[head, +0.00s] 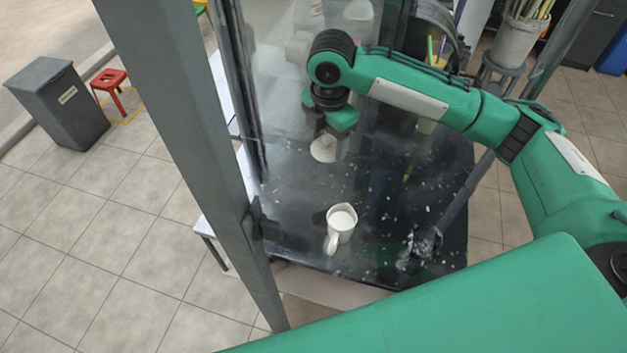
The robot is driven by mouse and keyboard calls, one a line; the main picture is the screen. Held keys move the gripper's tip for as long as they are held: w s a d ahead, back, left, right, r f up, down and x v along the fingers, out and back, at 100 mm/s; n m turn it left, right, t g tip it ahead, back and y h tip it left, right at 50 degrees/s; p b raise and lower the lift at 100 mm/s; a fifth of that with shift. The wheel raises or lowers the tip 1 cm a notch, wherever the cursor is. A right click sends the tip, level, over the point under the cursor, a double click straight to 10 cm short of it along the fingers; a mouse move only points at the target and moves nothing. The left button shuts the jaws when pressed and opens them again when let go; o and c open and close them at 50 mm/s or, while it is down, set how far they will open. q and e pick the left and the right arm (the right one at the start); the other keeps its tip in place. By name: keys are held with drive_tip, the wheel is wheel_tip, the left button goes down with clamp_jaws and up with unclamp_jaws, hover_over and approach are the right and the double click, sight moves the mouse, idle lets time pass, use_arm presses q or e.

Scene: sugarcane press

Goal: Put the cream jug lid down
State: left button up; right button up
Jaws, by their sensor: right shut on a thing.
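The cream jug (335,238) stands upright on the dark table, its handle toward the front and its top uncovered, with a pale inside showing. The cream lid (323,149) is a round disc behind the jug and slightly to its left. My right gripper (325,134) points down at the lid and is shut on it. The gripper's fingers are small and partly hidden by its own wrist. I cannot tell whether the lid touches the table. My left gripper is not in view.
The dark table (290,240) is strewn with pale scraps, thickest at its front right. A grey post (190,130) stands at the left. A yellow cup with straws (436,62) and a pot of canes (517,40) are at the back right.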

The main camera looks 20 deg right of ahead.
drive_tip(key=n, duration=0.2)
drive_tip(key=w+r+n, duration=0.1)
drive_tip(key=shift+a+r+n, duration=0.1)
drive_tip(key=shift+a+n, duration=0.1)
drive_tip(key=shift+n, duration=0.2)
drive_tip(key=n, duration=0.1)
drive_tip(key=w+r+n, duration=0.1)
drive_tip(key=n, duration=0.3)
drive_tip(key=shift+w+a+r, duration=0.2)
drive_tip(key=shift+a+r, duration=0.1)
drive_tip(key=shift+a, duration=0.1)
drive_tip(key=w+r+n, duration=0.1)
drive_tip(key=r+n, duration=0.1)
drive_tip(key=n, duration=0.5)
drive_tip(key=p, duration=0.5)
hover_over(314, 182)
wheel_tip(314, 182, down, 16)
drive_tip(key=shift+f, duration=0.1)
wheel_tip(314, 182, down, 3)
drive_tip(key=shift+f+p, duration=0.15)
drive_tip(key=shift+p, duration=0.35)
drive_tip(key=shift+f, duration=0.35)
